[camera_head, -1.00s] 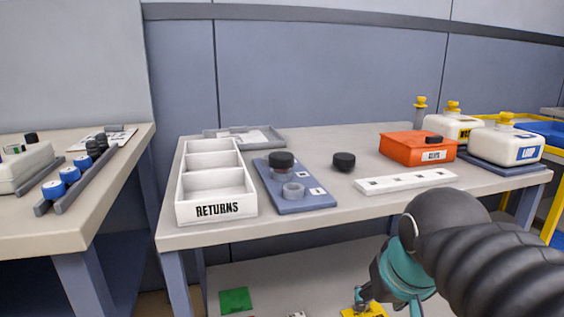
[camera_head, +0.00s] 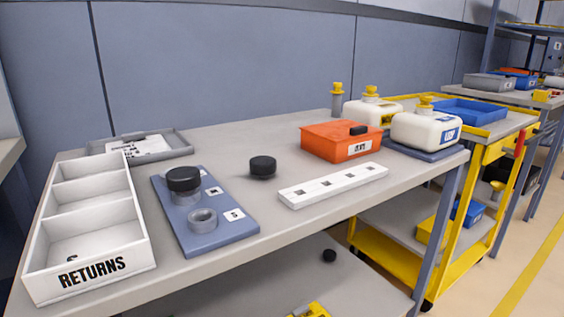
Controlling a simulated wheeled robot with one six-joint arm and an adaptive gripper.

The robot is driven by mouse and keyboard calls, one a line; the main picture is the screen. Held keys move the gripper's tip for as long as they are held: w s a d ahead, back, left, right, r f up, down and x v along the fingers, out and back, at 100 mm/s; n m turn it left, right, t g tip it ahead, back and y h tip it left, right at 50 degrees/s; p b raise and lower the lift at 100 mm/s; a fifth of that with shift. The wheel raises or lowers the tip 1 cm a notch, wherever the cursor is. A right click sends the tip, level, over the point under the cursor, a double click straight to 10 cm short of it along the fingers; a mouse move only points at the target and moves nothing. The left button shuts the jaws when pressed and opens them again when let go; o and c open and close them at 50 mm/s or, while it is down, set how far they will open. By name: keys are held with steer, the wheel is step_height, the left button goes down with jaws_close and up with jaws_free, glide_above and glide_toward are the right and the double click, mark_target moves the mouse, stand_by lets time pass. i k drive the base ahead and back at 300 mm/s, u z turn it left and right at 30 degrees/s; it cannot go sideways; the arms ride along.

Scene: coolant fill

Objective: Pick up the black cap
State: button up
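A round black cap (camera_head: 263,167) lies on the bare grey tabletop, between the blue-grey board and the white strip. Another black cap (camera_head: 183,179) sits on top of a clear jar on the blue-grey board (camera_head: 232,230). A small black round piece (camera_head: 329,256) lies on the lower shelf. A small black piece (camera_head: 358,130) rests on the orange box. My gripper is out of view, and nothing covers the cap on the tabletop.
A grey ring (camera_head: 202,219) stands on the board. The white RETURNS tray (camera_head: 104,272) is at left, a white strip (camera_head: 333,184) at right. The orange box (camera_head: 325,143) and white jugs (camera_head: 427,129) stand behind. A yellow cart (camera_head: 452,245) adjoins the table's right end.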

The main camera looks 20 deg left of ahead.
mark_target(184, 181)
steer(key=z, duration=1.65)
steer(key=k, duration=1.25)
steer(key=u, duration=1.35)
